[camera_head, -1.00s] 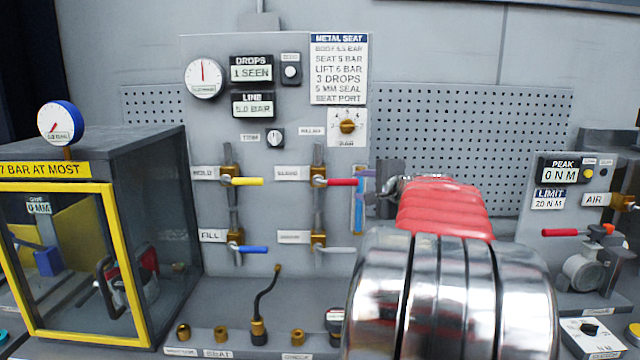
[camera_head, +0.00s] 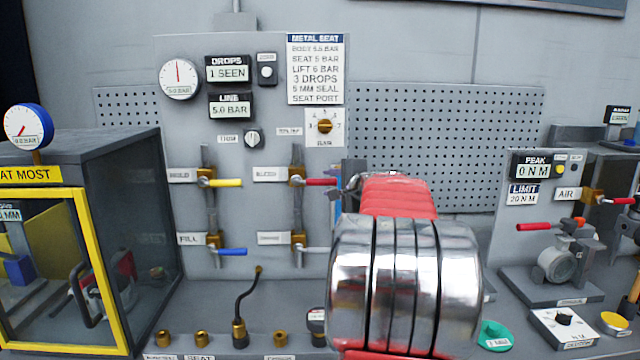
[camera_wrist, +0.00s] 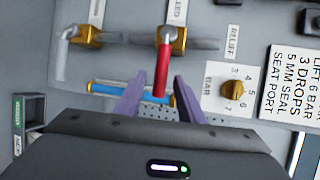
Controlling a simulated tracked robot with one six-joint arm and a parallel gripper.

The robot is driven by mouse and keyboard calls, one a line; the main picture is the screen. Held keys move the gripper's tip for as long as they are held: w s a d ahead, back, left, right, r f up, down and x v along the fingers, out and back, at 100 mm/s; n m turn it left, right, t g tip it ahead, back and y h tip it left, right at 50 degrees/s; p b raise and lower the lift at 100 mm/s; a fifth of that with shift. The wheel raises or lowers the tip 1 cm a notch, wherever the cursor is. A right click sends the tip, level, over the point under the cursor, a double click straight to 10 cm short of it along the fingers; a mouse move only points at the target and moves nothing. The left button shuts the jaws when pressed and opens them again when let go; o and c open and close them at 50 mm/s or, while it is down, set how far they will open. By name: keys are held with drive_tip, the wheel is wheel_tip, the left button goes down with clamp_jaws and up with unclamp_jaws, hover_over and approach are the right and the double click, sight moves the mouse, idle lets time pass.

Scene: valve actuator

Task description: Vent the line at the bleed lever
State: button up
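The red bleed lever (camera_head: 320,182) sits on a brass valve on the grey panel, right of its label, and points right. In the wrist view the lever (camera_wrist: 162,70) hangs down from its valve, its free end between my two purple fingers. My gripper (camera_wrist: 158,79) is open, with a gap on each side of the lever; I cannot tell whether either finger touches it. In the head view my arm hides most of the gripper. The line display (camera_head: 231,106) reads 5.0 BAR and the drops display (camera_head: 227,68) reads 1 SEEN.
A yellow lever (camera_head: 226,183), a blue lever (camera_head: 232,251) and a grey lever (camera_head: 316,249) are nearby on the panel. The relief knob (camera_wrist: 234,89) is right of my fingers. A blue tube (camera_wrist: 105,89) lies behind them. A yellow-framed case (camera_head: 80,270) stands left.

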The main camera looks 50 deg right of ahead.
drive_tip(key=x, duration=0.7)
drive_tip(key=shift+w, duration=0.15)
drive_tip(key=shift+c, duration=0.4)
drive_tip(key=shift+f, duration=0.1)
clamp_jaws()
